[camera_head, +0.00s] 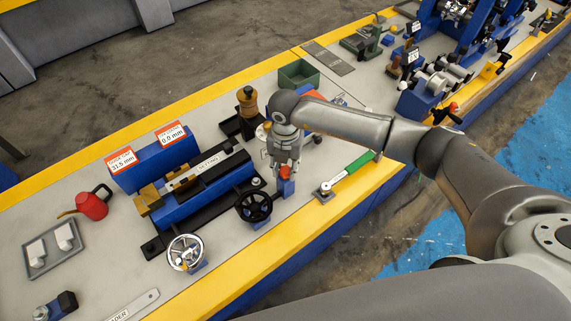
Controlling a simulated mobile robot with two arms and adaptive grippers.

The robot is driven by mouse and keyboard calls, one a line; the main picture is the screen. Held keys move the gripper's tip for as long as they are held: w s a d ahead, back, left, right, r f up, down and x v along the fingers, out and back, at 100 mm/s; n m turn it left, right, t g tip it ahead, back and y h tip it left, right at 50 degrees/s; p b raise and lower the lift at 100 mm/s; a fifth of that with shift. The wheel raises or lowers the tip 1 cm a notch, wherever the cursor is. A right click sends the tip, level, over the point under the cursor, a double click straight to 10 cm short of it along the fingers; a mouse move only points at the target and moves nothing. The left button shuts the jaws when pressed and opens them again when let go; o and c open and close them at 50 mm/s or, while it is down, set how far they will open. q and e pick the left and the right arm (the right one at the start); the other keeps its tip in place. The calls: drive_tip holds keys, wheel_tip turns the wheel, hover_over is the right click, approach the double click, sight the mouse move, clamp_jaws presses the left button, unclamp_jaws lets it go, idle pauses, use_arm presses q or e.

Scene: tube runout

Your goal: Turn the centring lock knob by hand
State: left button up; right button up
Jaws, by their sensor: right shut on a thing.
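A red knob (285,172) stands on a small blue base (287,188) near the front of the bench, right of the blue fixture. It appears to be the centring lock knob. My right gripper (285,167) points down over it, with its fingers shut on the knob's upper part. The fingers hide part of the knob, and its turn angle cannot be made out. The blue fixture (207,200) carries a dark bar and stands left of the gripper. My left gripper does not show.
A black handwheel (254,206) stands close left of the knob, and a chrome handwheel (186,252) farther left. A green-handled tool (352,169) lies close on the right. A red oil can (92,204) and a green bin (299,75) stand farther off.

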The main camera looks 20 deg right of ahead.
drive_tip(key=o, duration=0.4)
drive_tip(key=shift+r+m, duration=0.1)
drive_tip(key=shift+m, duration=0.6)
drive_tip(key=o, duration=0.5)
drive_tip(key=shift+c, duration=0.2)
wheel_tip(320, 180, up, 6)
drive_tip(key=p, duration=0.4)
drive_tip(key=shift+p, duration=0.3)
